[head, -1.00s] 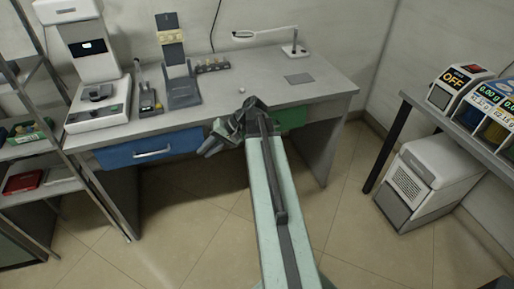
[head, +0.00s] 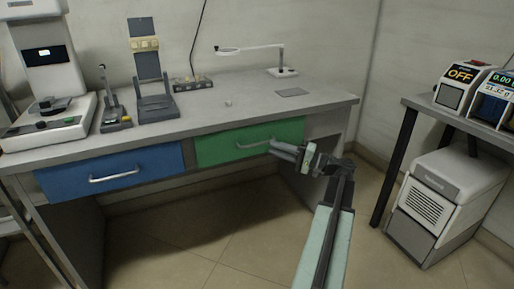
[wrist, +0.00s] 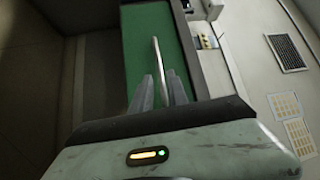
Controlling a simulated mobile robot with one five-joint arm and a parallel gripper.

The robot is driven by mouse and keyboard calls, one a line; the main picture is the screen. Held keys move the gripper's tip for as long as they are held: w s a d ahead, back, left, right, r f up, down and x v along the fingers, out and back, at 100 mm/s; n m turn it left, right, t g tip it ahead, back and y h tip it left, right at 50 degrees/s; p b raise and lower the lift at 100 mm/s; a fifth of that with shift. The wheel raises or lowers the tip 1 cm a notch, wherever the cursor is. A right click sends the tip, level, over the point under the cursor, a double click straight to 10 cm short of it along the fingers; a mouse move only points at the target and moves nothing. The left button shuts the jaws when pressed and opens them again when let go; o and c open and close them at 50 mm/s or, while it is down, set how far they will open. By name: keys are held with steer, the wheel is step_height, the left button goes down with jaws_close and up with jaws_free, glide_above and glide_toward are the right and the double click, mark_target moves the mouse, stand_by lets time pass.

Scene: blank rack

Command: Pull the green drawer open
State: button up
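The green drawer (head: 222,150) is closed in the desk, right of the blue drawer, with its front about level with the desk. Its pale bar handle (head: 254,145) is partly hidden in the head view by my gripper (head: 282,148), which is at the handle's right end. In the wrist view the green front (wrist: 133,55) fills the middle, and the handle (wrist: 158,60) runs into the space between the fingers of my gripper (wrist: 162,82). The fingers are apart. I cannot tell whether they touch the handle.
The blue drawer (head: 115,172) is shut on the left. The grey desk top (head: 215,115) holds a lamp (head: 283,72), a phone-like stand (head: 155,100) and a microscope-like device (head: 45,125). A side table (head: 430,105) and white machine (head: 445,195) stand right. Floor before the desk is clear.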

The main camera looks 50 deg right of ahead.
mark_target(259, 143)
steer(key=x, duration=0.6)
steer(key=shift+w+a+p, duration=0.25)
steer(key=shift+w+p, duration=0.05)
steer(key=shift+w, duration=0.05)
jaws_close()
stand_by(1.0)
